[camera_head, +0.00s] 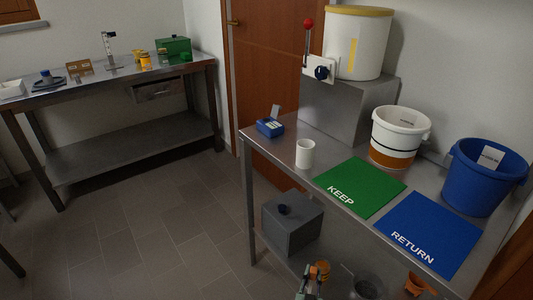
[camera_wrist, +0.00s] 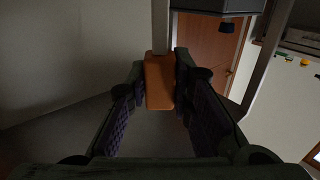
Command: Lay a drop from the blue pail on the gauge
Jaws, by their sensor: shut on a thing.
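The blue pail (camera_head: 480,190) stands upright at the right of the near steel bench, a white label on its inner wall. A small blue box with a raised grey flap (camera_head: 269,127), perhaps the gauge, sits at the bench's left end. My gripper (camera_head: 318,271) shows at the bottom of the head view, low beside the bench's front. In the wrist view my gripper (camera_wrist: 160,85) is shut on an orange piece (camera_wrist: 159,82) between its fingertips. What the piece belongs to is not clear. The pail's contents are hidden.
A white cup (camera_head: 305,154), green KEEP mat (camera_head: 360,186) and blue RETURN mat (camera_head: 430,233) lie along the bench front. A white pail (camera_head: 401,130) and a tank (camera_head: 356,45) on a grey block stand behind. A grey box (camera_head: 292,225) sits below.

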